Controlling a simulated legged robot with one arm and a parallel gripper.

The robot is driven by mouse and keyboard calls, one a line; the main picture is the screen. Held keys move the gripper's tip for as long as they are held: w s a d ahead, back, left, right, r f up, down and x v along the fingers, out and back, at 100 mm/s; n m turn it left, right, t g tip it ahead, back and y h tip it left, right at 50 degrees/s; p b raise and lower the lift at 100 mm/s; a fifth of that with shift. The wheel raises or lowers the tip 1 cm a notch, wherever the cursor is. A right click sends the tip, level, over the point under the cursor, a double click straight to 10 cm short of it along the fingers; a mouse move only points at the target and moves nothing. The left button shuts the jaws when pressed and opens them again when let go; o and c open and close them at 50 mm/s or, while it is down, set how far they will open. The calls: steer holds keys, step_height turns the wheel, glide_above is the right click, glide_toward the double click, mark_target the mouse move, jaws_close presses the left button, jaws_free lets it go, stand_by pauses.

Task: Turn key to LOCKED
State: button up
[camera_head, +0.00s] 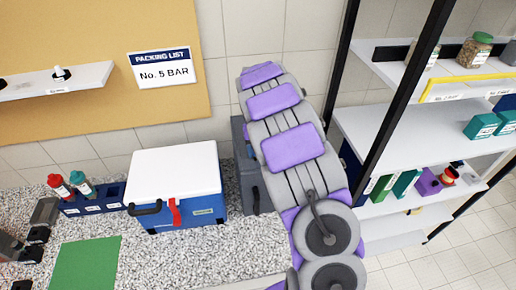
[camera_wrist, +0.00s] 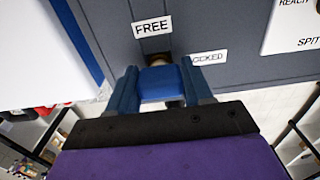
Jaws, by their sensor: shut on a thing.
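In the wrist view my gripper (camera_wrist: 160,76) has its two blue fingers closed on the sides of a blue key (camera_wrist: 161,88). A white FREE label (camera_wrist: 152,27) is just above the key. A LOCKED label (camera_wrist: 209,58) is to the right, partly covered by a finger. Which label the key points to cannot be told. In the head view the grey machine (camera_head: 255,187) stands behind my arm, which hides the key and gripper.
A blue cooler with a white lid (camera_head: 178,170) stands close left of the grey machine on the speckled counter (camera_head: 200,252). A bottle rack (camera_head: 92,203) and a green mat (camera_head: 85,263) lie further left. Shelves with a black post (camera_head: 397,95) stand to the right.

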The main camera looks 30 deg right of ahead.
steer(key=o, duration=1.1)
step_height(320, 180, up, 17)
steer(key=p, duration=0.8)
steer(key=shift+r, duration=0.15)
